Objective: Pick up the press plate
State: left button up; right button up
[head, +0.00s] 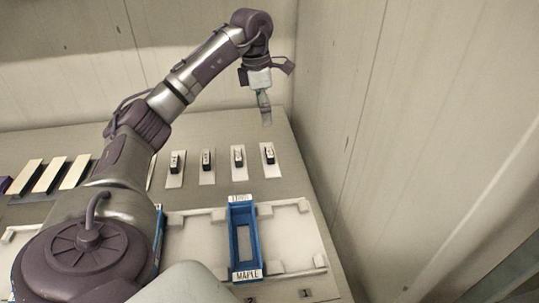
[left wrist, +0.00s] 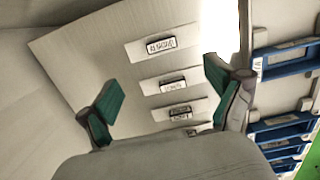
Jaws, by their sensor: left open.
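Several pale rectangular plates with dark, labelled raised blocks stand in a row on the grey table; I take these to be the press plates. In the head view the rightmost plate (head: 270,172) is nearest my left gripper (head: 265,108). My right gripper is not in view.
A blue open frame (head: 232,235) labelled MAPLE sits in a white tray (head: 295,240) in front of the row. More blue frames (left wrist: 285,58) show in the wrist view. Cream bars (head: 75,172) lie at left. A wall (head: 400,130) stands close on the right.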

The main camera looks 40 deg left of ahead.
pick_arm(q)
send_over(269, 151)
notch_tip(269, 151, down, 8)
jog(key=shift+s+f, duration=0.15)
jog(key=shift+f, duration=0.05)
notch_tip(269, 151, down, 4)
jog(key=shift+f+p, duration=0.15)
jog(key=shift+p, duration=0.65)
jog(key=shift+f, duration=0.45)
jog(key=shift+d, duration=0.1)
jog(key=c, duration=1.3)
